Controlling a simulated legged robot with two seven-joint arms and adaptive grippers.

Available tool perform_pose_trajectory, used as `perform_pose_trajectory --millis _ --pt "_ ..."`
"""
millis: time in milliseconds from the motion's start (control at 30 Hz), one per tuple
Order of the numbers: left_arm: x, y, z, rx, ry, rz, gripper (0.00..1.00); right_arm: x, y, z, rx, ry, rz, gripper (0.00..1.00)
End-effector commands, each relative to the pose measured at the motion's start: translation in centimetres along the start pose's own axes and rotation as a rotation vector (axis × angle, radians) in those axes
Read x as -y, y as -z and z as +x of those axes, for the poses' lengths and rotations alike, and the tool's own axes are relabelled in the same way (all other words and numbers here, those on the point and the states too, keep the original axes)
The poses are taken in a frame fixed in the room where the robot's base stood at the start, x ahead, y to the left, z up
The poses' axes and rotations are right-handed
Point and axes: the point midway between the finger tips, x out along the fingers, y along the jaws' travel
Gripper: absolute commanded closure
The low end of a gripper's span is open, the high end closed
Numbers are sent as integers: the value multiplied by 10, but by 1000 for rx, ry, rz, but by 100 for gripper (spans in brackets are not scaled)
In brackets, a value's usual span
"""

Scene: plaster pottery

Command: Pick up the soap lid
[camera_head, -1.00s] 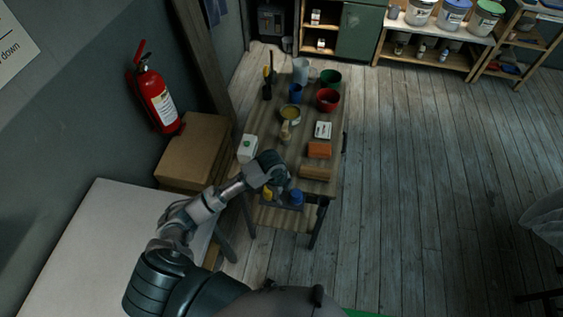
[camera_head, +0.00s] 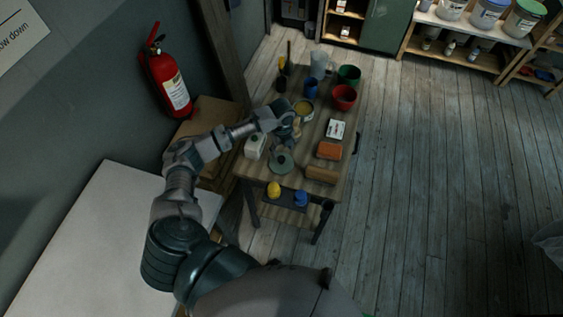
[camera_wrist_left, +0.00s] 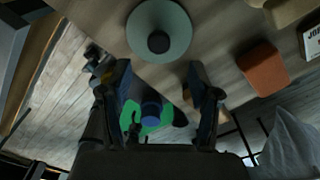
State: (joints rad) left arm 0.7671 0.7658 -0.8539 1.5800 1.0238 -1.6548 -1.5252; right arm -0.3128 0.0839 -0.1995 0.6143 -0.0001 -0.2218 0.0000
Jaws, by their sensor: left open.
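The soap lid (camera_head: 282,161), a round grey-green disc with a dark knob, lies on the wooden table near its front left part. It also shows at the top of the left wrist view (camera_wrist_left: 174,15), knob facing the camera. My left gripper (camera_head: 292,128) is over the table, just beyond the lid in the head view. In the left wrist view my left gripper (camera_wrist_left: 158,75) has its two fingers spread wide with nothing between them, and the lid is past the fingertips. My right gripper is not seen.
A white bottle (camera_head: 255,146) stands left of the lid. An orange-brown block (camera_head: 329,150) and a tan block (camera_head: 321,174) lie to its right. A yellow bowl (camera_head: 304,111), a red bowl (camera_head: 344,96) and cups stand farther back. Yellow and blue items sit on a low front shelf.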

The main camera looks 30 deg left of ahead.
Motion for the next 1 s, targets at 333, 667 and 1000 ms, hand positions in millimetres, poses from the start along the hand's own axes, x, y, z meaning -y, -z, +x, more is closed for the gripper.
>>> perform_pose_trajectory --millis 333,667,1000 --pt "-2 0 36 1 -1 -1 38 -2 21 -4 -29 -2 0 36" --pt "-2 -2 77 2 0 -1 38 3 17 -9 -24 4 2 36" --pt "-3 -3 77 2 1 0 71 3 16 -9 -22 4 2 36"
